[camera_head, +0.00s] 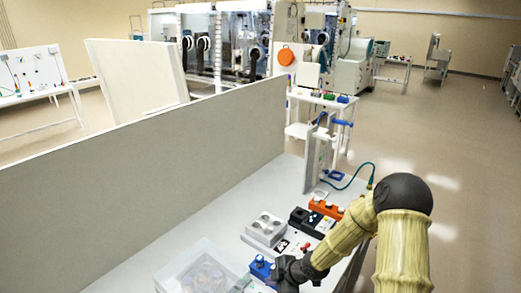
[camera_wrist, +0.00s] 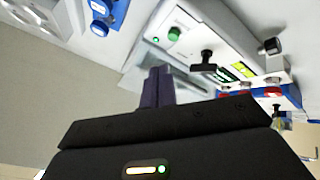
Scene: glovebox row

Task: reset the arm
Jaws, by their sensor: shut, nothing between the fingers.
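My gripper (camera_head: 290,272) is at the lower middle of the head view, low over the white bench at the end of my bent arm. In the wrist view its two dark fingers (camera_wrist: 158,86) are together with nothing between them. A white device (camera_wrist: 215,45) with a green button and a black handle is beyond the fingers. I cannot tell how far the fingertips are from it.
A clear tray (camera_head: 203,270), a blue fixture (camera_head: 261,266), a grey block with round holes (camera_head: 266,229) and an orange block (camera_head: 325,209) are on the bench. A grey partition (camera_head: 150,180) runs along its left side. Open floor (camera_head: 470,200) lies to the right.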

